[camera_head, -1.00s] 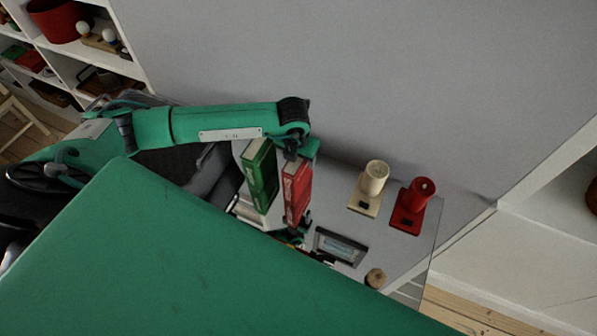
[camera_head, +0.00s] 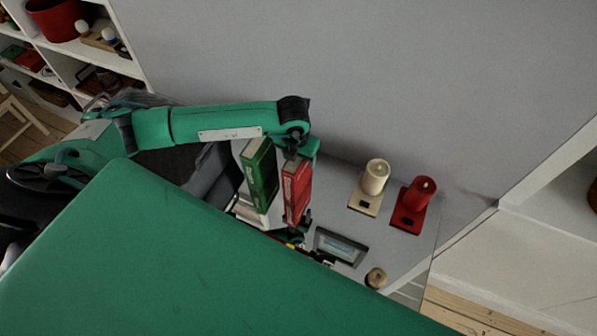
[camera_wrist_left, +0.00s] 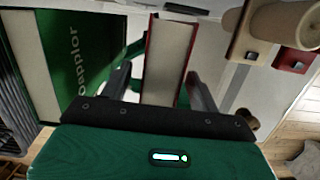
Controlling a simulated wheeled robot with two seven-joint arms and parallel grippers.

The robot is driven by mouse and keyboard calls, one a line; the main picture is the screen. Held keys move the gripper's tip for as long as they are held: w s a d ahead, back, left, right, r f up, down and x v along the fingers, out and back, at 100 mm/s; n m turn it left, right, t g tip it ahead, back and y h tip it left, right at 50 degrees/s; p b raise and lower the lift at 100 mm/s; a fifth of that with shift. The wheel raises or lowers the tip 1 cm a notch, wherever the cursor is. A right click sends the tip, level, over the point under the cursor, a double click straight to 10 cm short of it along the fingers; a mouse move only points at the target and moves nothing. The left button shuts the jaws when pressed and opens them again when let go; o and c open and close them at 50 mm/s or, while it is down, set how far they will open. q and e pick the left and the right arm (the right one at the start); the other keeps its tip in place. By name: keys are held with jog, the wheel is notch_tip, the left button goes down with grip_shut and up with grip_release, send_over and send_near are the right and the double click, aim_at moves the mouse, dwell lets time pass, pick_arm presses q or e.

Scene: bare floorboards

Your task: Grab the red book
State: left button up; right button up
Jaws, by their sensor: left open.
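The red book (camera_head: 296,189) stands upright on the small table, just right of the green book (camera_head: 260,176). In the left wrist view the red book (camera_wrist_left: 168,62) shows its pale page edge, with a red cover on each side. My left gripper (camera_wrist_left: 160,88) is open, with one finger on each side of the red book. The green book (camera_wrist_left: 82,55) lies outside the left finger. In the head view my left arm comes down over the book and its fingers are mostly hidden.
A cream candle on a holder (camera_head: 372,186) and a red candle on a holder (camera_head: 413,204) stand right of the books. A framed picture (camera_head: 340,246) and a small wooden piece (camera_head: 376,278) lie nearer. A grey wall is behind the table.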

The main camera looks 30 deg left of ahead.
pick_arm(q)
grip_shut()
jog(key=shift+r, duration=0.15)
